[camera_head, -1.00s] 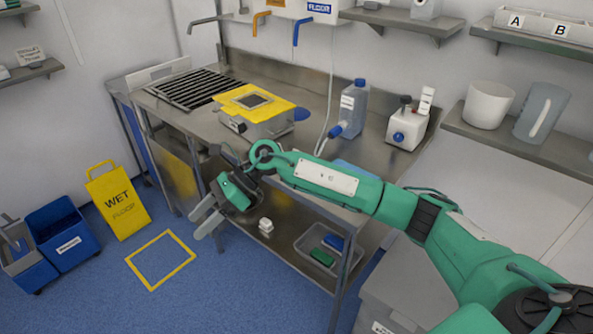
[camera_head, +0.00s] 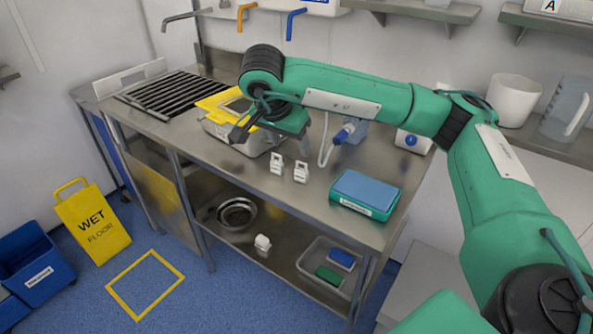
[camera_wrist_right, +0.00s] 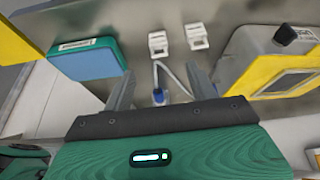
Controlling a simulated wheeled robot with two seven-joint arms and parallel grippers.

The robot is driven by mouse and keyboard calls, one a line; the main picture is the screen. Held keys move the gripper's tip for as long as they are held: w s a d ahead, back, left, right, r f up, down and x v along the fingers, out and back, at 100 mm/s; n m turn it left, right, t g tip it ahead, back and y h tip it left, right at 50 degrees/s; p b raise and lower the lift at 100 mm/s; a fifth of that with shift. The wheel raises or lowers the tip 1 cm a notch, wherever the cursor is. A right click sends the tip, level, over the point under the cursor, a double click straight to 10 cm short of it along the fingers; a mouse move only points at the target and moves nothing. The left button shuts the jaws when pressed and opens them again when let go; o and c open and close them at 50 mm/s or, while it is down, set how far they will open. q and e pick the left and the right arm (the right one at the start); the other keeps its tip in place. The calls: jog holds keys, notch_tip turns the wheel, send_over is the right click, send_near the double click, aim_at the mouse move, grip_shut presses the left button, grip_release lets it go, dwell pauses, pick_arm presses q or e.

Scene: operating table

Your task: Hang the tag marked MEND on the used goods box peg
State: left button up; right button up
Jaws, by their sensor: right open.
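Two small white tag-like pieces stand on the steel table, a left one (camera_head: 276,163) and a right one (camera_head: 301,172). They also show at the top of the right wrist view (camera_wrist_right: 157,42) (camera_wrist_right: 196,35). Their lettering is too small to read. A grey box with a yellow lid (camera_head: 215,101) sits behind them, partly hidden by my right arm; it is at the right of the wrist view (camera_wrist_right: 270,68). My right gripper (camera_head: 272,138) is open and empty above the table near the tags. My left gripper is out of view.
A teal box with a blue top (camera_head: 365,190) stands at the table's front right. A black rack (camera_head: 175,92) is at the left. The lower shelf holds a bowl (camera_head: 237,213), a white piece (camera_head: 262,243) and a tray (camera_head: 310,262).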

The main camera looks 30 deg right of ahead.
send_over(301, 170)
jog(key=a, duration=0.2)
jog(key=f, duration=0.6)
jog(key=shift+s+a, duration=0.1)
jog(key=shift+s, duration=0.2)
jog(key=shift+x, duration=3.05)
jog(key=shift+s, duration=0.1)
jog(key=shift+r, duration=0.1)
jog(key=c, duration=1.1)
